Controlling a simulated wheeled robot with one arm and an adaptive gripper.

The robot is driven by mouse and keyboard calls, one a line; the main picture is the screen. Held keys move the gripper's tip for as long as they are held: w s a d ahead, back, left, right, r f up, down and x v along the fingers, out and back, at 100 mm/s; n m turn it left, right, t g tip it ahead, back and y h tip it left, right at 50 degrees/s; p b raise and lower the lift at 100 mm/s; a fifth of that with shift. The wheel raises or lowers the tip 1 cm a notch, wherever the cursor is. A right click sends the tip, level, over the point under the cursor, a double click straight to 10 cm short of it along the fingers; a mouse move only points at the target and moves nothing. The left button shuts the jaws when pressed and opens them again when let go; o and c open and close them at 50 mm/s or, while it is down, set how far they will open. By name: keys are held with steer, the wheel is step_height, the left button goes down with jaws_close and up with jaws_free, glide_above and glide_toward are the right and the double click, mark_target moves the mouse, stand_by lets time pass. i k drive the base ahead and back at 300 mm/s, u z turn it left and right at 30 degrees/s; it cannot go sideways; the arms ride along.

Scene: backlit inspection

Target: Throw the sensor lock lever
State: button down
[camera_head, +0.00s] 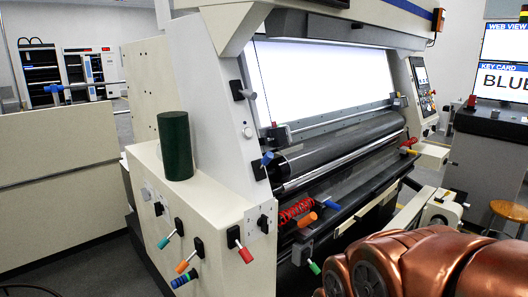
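I cannot tell which of several coloured levers is the sensor lock lever. On the machine's cream side cabinet are a teal-handled lever (165,242), an orange one (183,266), a blue-and-black one (184,280) and a red one (244,254). Further up, a grey-knobbed lever (247,94) and a blue one (267,158) stick out of the end frame. Along the roller front are an orange handle (306,219), a blue one (330,204) and a green one (314,267). A red handle (409,143) sits at the far end. My gripper is out of view.
My copper-coloured arm fills the bottom right corner. A dark green cylinder (175,146) stands on the cabinet top. A red coiled cord (296,210) hangs below the rollers (340,145). A screen (503,82) reads "KEY CARD BLUE", cut off. A wooden stool (509,211) stands right.

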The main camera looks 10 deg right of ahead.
mark_target(269, 156)
steer(key=u, duration=0.85)
steer(key=i, duration=0.55)
steer(key=z, duration=0.35)
